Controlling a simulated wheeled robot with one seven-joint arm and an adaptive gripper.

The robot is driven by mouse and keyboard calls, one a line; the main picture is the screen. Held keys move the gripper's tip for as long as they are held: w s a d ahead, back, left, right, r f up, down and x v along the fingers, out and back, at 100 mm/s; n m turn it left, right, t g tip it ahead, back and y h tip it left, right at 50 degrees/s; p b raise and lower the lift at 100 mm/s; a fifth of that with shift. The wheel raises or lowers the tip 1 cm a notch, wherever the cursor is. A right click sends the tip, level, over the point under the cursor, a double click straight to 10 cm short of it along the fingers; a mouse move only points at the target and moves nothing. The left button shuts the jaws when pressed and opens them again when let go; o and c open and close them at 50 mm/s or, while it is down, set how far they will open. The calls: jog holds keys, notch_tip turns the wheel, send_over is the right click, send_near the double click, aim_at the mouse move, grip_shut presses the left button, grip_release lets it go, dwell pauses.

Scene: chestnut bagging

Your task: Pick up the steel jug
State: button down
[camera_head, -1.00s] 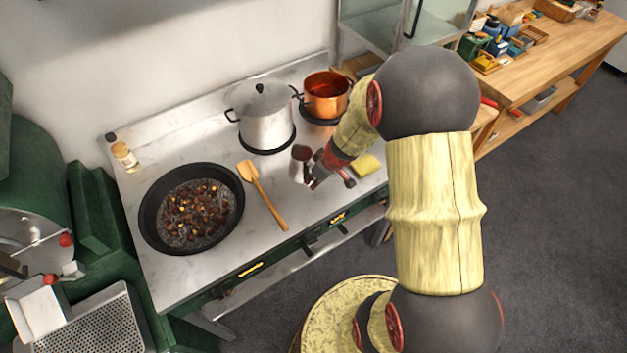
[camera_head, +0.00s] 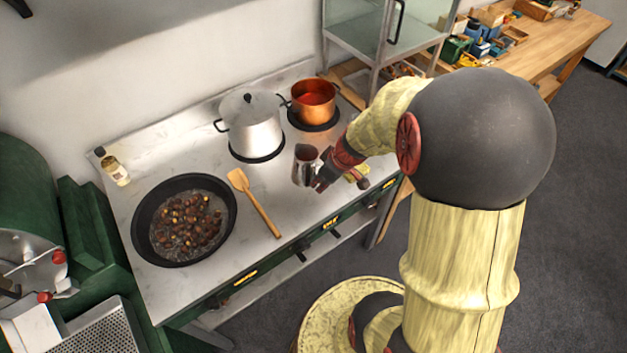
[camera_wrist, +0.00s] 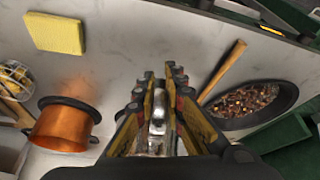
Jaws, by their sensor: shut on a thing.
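The steel jug (camera_head: 305,166) is upright at the front middle of the steel worktop, right of the wooden spatula. My gripper (camera_head: 321,179) is at its right side in the head view, shut on it. In the wrist view, a bright metal strip of the jug (camera_wrist: 157,121) shows between the two fingers of my gripper (camera_wrist: 163,85); it looks like the handle. The fingers and palm hide most of the jug there. I cannot tell whether its base touches the worktop.
A lidded steel pot (camera_head: 252,128) and a copper pot (camera_head: 315,104) stand behind the jug. The wooden spatula (camera_head: 262,210) and a black pan (camera_head: 140,213) of chestnuts lie left. A yellow sponge (camera_wrist: 55,33) lies close by. A small bottle (camera_head: 116,171) stands far left.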

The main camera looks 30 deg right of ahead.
jog(key=s+d+r, duration=0.1)
jog(key=s+r, duration=0.2)
jog(key=s, duration=0.4)
jog(key=shift+d+r, duration=0.15)
jog(key=shift+d, duration=0.2)
dwell(0.5)
